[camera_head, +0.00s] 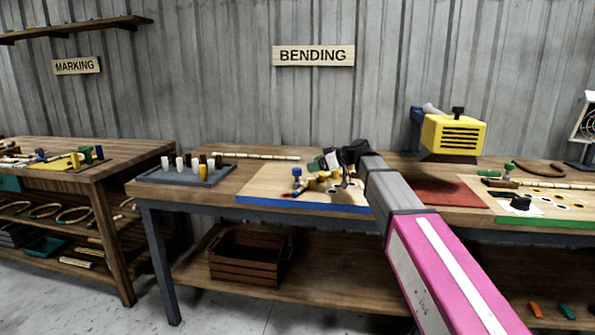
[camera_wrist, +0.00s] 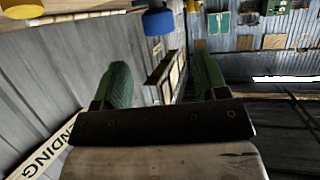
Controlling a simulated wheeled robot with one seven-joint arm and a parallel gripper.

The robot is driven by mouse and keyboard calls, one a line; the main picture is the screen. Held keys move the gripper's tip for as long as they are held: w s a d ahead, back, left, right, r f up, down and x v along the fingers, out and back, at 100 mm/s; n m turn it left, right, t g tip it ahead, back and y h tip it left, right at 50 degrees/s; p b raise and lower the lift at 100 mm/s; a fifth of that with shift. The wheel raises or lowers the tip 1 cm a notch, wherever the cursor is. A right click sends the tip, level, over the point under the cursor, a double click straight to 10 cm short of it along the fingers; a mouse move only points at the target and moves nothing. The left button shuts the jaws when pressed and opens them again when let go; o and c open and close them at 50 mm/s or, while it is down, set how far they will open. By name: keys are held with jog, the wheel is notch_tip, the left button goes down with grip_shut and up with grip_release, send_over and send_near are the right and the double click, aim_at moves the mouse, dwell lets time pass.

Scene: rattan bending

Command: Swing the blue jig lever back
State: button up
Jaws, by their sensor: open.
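The blue jig lever shows as a blue knob (camera_head: 297,172) over the pale jig board with the blue front edge (camera_head: 257,190). In the wrist view its blue cylindrical end (camera_wrist: 158,20) is at the top, beyond the fingertips and between their lines, apart from them. My gripper (camera_head: 330,162) is just right of the lever, over the board. In the wrist view its two green fingers are spread with nothing between them (camera_wrist: 162,60). A yellow part (camera_wrist: 25,7) shows at the top left. The rest of the lever and its pivot are hard to make out.
A grey tray of pegs (camera_head: 185,177) stands left of the board. A yellow box-shaped machine (camera_head: 453,135) and a red mat (camera_head: 445,193) are to the right, past my arm. A green-edged board (camera_head: 545,218) lies further right. A wooden crate (camera_head: 247,258) sits on the lower shelf.

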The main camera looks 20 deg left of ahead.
aim_at(300, 168)
jog(key=x, duration=0.8)
jog(key=shift+a+f, duration=0.1)
jog(key=shift+a, duration=0.05)
jog(key=shift+c, duration=0.4)
grip_shut()
jog(key=shift+w, duration=0.45)
jog(key=w+m+t+h, duration=0.1)
jog(key=w+m+t, duration=0.1)
jog(key=w, duration=0.2)
jog(key=w+d+m+t+h, duration=0.1)
jog(key=w+m+t, duration=0.1)
jog(key=w+t, duration=0.1)
jog(key=w+m+t+h, duration=0.1)
jog(key=w+m+t, duration=0.1)
jog(key=w, duration=0.3)
jog(key=shift+w+d+m, duration=0.2)
jog(key=shift+d+m, duration=0.2)
jog(key=shift+w+d+m+t+h, duration=0.5)
jog(key=shift+w+t, duration=0.1)
jog(key=shift+w, duration=0.15)
jog(key=shift+o, duration=0.4)
grip_release()
jog(key=shift+s, duration=0.1)
